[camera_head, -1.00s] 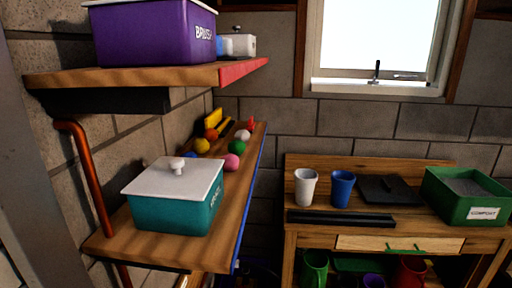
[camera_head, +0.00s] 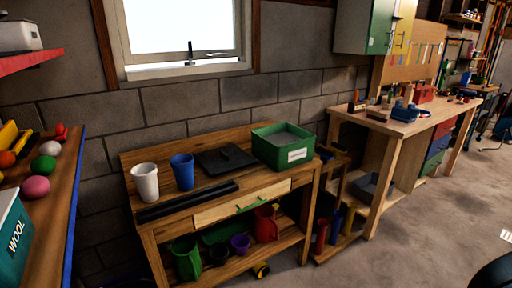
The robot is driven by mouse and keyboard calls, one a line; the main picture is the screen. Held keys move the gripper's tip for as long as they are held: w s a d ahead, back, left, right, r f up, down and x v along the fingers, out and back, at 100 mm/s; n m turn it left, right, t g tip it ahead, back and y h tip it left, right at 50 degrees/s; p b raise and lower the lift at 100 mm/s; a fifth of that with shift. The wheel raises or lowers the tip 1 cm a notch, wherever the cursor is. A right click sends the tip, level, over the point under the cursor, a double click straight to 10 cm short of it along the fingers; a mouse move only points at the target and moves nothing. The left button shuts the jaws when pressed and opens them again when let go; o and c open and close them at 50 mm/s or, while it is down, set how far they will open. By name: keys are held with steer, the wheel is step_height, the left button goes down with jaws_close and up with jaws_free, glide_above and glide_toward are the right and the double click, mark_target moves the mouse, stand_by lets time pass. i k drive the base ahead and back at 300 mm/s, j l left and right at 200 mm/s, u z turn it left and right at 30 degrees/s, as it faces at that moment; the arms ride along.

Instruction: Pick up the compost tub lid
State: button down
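The compost tub lid is a flat, dark, square panel (camera_head: 226,158) with a raised handle on top. It lies on the wooden potting bench (camera_head: 204,201), just left of the green compost tub (camera_head: 266,153). The tub is open, with grey contents and a white label on its front. The lid appears unobstructed from above. My gripper does not show in this view.
A white cup (camera_head: 146,183) and a blue cup (camera_head: 182,172) stand left of the lid. A long black tray (camera_head: 188,201) lies in front. A shelf with balls and a teal box (camera_head: 12,240) is at left. Concrete floor (camera_head: 400,245) is open at right.

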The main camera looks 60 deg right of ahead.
mark_target(219, 161)
steer(key=k+z, duration=0.15)
steer(key=z, duration=1.35)
